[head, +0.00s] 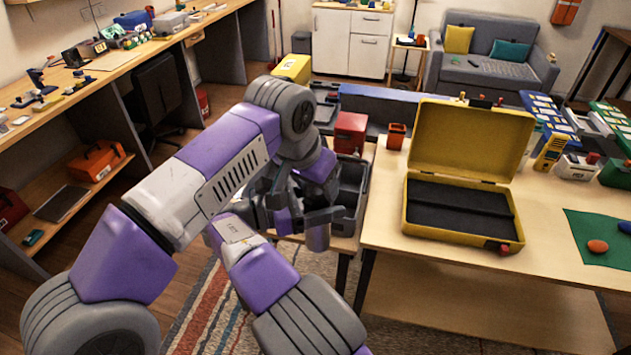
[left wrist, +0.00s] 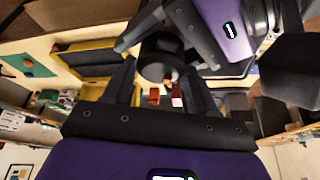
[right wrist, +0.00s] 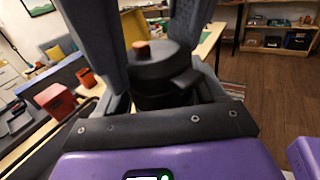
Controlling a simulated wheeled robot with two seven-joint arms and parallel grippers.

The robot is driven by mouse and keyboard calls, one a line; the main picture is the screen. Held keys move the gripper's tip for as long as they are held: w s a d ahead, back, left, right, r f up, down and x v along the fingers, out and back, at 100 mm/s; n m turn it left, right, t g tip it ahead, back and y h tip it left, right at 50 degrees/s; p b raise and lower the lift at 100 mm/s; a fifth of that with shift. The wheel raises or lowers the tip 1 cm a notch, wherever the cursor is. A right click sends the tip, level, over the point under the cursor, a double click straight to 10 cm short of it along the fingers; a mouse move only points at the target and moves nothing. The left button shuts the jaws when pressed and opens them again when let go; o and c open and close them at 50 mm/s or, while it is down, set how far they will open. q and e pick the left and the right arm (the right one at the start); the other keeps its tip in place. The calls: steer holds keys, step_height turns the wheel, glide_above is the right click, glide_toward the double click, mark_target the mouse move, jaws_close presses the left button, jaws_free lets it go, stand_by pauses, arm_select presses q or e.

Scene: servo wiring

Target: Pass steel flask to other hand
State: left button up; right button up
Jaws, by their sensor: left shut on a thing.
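The steel flask (head: 318,237) shows as a small grey cylinder below my gripper fingers in the head view, mostly hidden by my arms. My left gripper (left wrist: 160,78) is shut on it; its dark round body (left wrist: 158,70) sits between the fingertips in the left wrist view. My right gripper (right wrist: 140,35) is close to the flask, its fingers apart on either side of the dark top (right wrist: 163,68) in the right wrist view. Whether the right fingers touch the flask I cannot tell.
An open yellow case (head: 465,135) stands on the wooden table (head: 385,225) to the right. A red box (head: 350,132) and a dark bin (head: 352,185) are behind my grippers. A workbench (head: 75,90) runs along the left. A striped rug (head: 205,315) lies below.

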steer(key=o, duration=0.3)
steer(key=shift+o, duration=0.2)
steer(key=v, duration=1.2)
steer(key=w+d+f+m+g+y, duration=0.1)
steer(key=w+d+f+y, duration=0.15)
steer(key=f, duration=0.65)
steer(key=w+d+f+g+y, duration=0.15)
steer(key=f+y, duration=0.25)
steer(key=f, duration=0.5)
steer(key=s+f+m+g+y, duration=0.2)
steer(key=s+f+m+y, duration=0.15)
steer(key=f, duration=0.45)
steer(key=s+f+m+g+y, duration=0.2)
steer(key=s+f+m+y, duration=0.15)
steer(key=f, duration=0.45)
steer(key=s+d+f+m+t+y, duration=0.2)
steer(key=s+d+f+m+y, duration=0.6)
steer(key=s+d+f+m, duration=0.5)
steer(key=shift+d+f+m, duration=0.2)
steer(key=shift+d+m, duration=0.35)
steer(key=shift+m, duration=0.95)
